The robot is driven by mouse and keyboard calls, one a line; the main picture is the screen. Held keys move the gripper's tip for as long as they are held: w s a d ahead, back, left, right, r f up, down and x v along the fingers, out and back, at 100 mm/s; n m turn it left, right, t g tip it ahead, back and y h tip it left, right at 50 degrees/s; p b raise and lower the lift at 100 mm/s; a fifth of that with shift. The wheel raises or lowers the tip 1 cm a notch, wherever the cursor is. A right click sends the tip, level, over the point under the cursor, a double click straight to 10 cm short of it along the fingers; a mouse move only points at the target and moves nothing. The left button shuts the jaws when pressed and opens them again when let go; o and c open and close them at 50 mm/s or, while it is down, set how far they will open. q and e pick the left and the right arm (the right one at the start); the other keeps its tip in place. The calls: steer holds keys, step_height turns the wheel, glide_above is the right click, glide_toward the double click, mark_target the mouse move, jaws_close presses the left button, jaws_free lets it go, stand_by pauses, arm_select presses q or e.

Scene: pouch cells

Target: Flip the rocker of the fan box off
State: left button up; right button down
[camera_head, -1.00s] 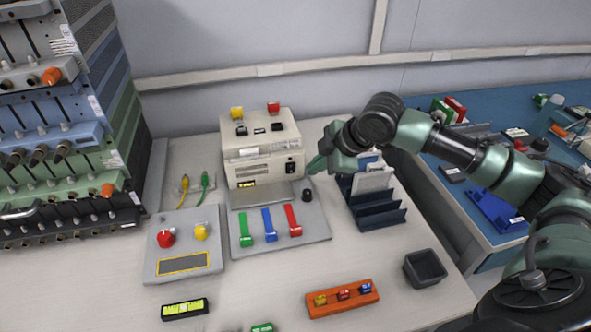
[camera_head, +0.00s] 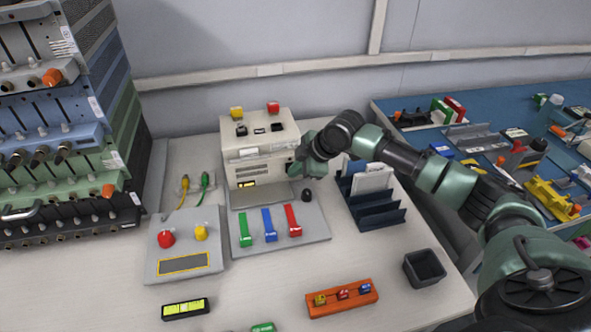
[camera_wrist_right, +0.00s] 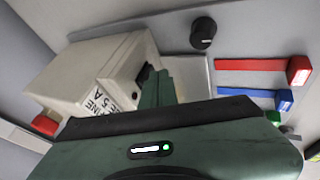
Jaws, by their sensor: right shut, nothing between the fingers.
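The fan box is a cream box (camera_head: 258,166) at the back middle of the table, with a yellow and a red terminal on top. It also shows in the right wrist view (camera_wrist_right: 85,72). My right gripper (camera_head: 294,169) is shut and empty, its fingertips at the right end of the box's front face. In the right wrist view the fingers (camera_wrist_right: 156,85) are close against that face, and I cannot tell whether they touch. The rocker is hidden behind the gripper, so its position cannot be seen. My left gripper is not in view.
In front of the box stands a grey panel (camera_head: 280,246) with green, blue and red levers and a black knob (camera_head: 306,195). A dark blue rack (camera_head: 378,214) is to the right. A panel with a red button (camera_head: 166,238) is to the left.

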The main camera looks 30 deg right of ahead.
steer(key=shift+w+f, duration=0.1)
steer(key=shift+f, duration=0.15)
steer(key=shift+r, duration=0.3)
steer(key=shift+r+p, duration=0.7)
steer(key=shift+p, duration=0.25)
